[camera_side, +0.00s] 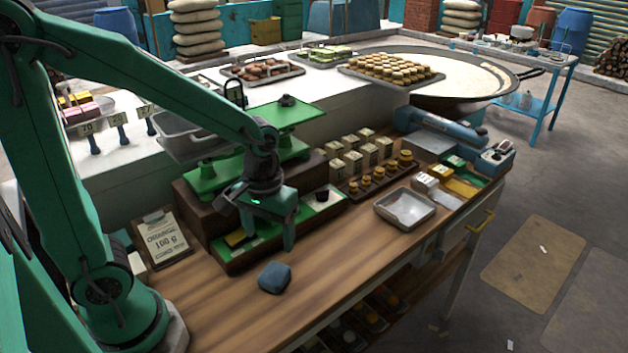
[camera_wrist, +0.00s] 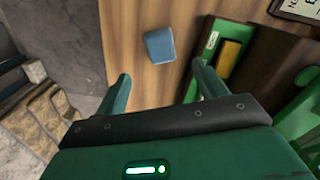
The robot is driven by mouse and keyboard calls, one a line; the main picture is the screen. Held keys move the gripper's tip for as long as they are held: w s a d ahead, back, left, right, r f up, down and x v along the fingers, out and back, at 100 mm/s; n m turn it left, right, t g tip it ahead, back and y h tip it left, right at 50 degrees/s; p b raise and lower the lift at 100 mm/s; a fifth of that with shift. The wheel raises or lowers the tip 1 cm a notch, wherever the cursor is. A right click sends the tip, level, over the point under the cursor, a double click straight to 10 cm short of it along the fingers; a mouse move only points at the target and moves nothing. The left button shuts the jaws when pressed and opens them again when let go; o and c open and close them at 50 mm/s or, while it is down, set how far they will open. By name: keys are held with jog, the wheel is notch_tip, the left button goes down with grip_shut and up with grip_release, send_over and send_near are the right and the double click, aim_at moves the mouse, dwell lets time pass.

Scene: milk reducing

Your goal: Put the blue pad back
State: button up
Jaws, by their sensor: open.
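The blue pad (camera_side: 274,277) lies on the wooden counter near its front edge in the side view. It also shows in the wrist view (camera_wrist: 160,45), beyond my fingertips and between their lines. My gripper (camera_side: 268,240) is above the counter, behind and apart from the pad, in front of the green scale. In the wrist view my gripper (camera_wrist: 160,85) has its two fingers spread wide with nothing between them. A green-lined wooden tray (camera_side: 232,262) holding a yellow block (camera_side: 236,238) sits behind the pad, partly hidden by my gripper.
The green balance scale (camera_side: 205,180) is behind my gripper. A metal tray (camera_side: 405,208) and brass weights (camera_side: 380,172) are to the right. The counter right of the pad is clear.

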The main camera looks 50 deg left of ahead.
jog(key=s+a+r+m+t, duration=0.1)
jog(key=s+r+m+t, duration=0.1)
jog(key=r, duration=0.4)
jog(key=s+a+r+m+t, duration=0.1)
jog(key=s+r+m+t, duration=0.1)
jog(key=r, duration=0.4)
jog(key=shift+s+a+r+m+t, duration=0.2)
jog(key=shift+s+a+m+t, duration=0.1)
jog(key=shift+s+t, duration=0.6)
dwell(0.7)
